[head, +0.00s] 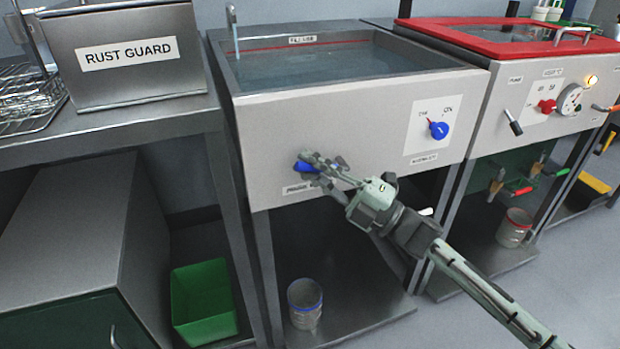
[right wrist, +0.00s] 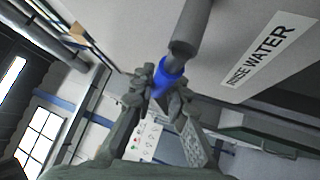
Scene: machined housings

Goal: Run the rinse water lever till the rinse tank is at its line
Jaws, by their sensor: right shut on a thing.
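The rinse tank (head: 335,127) is the open steel basin in the middle of the head view, holding water (head: 330,65). A red line (head: 265,48) runs along its inner back wall under a small label, and the water surface looks close below it. A spout (head: 231,16) at the back left corner has a pale stream under it. My right gripper (head: 318,165) is shut on the blue rinse water lever (head: 306,167) on the tank's front. The lever's blue part also shows between the fingers in the right wrist view (right wrist: 168,72), beside the RINSE WATER label (right wrist: 268,52). My left gripper is out of view.
A blue knob (head: 438,130) sits right of the lever on the same front. A red-rimmed tank (head: 520,45) stands to the right. A RUST GUARD box (head: 130,75) is on the left bench. A green bin (head: 203,300) and a metal cup (head: 305,303) are below.

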